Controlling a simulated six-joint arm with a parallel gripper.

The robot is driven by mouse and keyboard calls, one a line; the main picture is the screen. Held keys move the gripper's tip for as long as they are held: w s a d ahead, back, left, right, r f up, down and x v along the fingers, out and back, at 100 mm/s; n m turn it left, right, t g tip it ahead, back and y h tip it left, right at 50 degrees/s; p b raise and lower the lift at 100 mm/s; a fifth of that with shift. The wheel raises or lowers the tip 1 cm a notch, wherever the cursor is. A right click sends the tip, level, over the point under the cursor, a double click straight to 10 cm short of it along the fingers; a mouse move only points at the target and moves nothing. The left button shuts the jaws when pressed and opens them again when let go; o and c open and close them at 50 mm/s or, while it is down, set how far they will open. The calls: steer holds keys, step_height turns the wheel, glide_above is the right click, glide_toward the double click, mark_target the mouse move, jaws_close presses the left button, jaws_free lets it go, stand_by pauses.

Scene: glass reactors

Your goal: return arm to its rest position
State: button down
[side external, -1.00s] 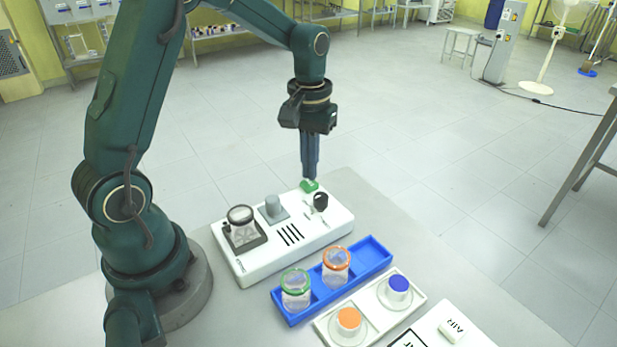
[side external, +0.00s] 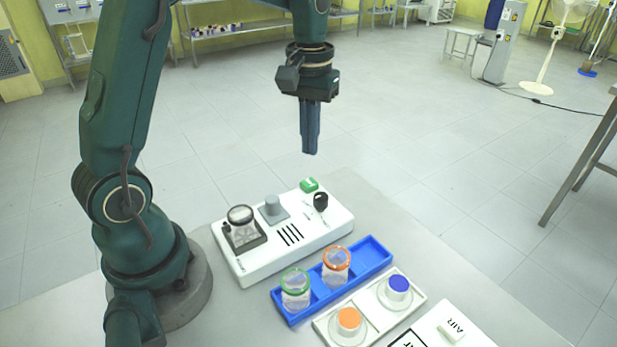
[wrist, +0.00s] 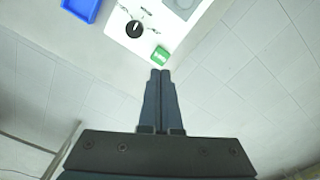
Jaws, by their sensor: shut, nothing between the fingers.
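My gripper (side external: 310,152) is shut and empty, pointing straight down in the air above the far end of the white device (side external: 246,268). In the wrist view my gripper (wrist: 160,72) has its two fingers together, and the green button (wrist: 161,53) and black knob (wrist: 134,29) of the device lie beyond the fingertips. In the side view the green button (side external: 309,184) sits at the device's far corner, clear of the fingers, with the black knob (side external: 320,200) beside it.
A blue tray (side external: 375,254) holds jars with a green lid (side external: 295,281) and orange lid (side external: 336,258). A white tray (side external: 371,310) holds orange-topped (side external: 348,319) and blue-topped (side external: 398,286) pieces.

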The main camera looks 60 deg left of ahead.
steer(key=s+d+r+m+t, duration=0.2)
steer(key=s+d+r+t, duration=0.1)
steer(key=s+d+r, duration=0.3)
steer(key=s+d+f+m+t, duration=0.2)
steer(key=s+m, duration=0.2)
steer(key=s, duration=0.3)
steer(key=shift+s+f+t, duration=0.2)
steer(key=shift+s+t, duration=0.1)
stand_by(0.8)
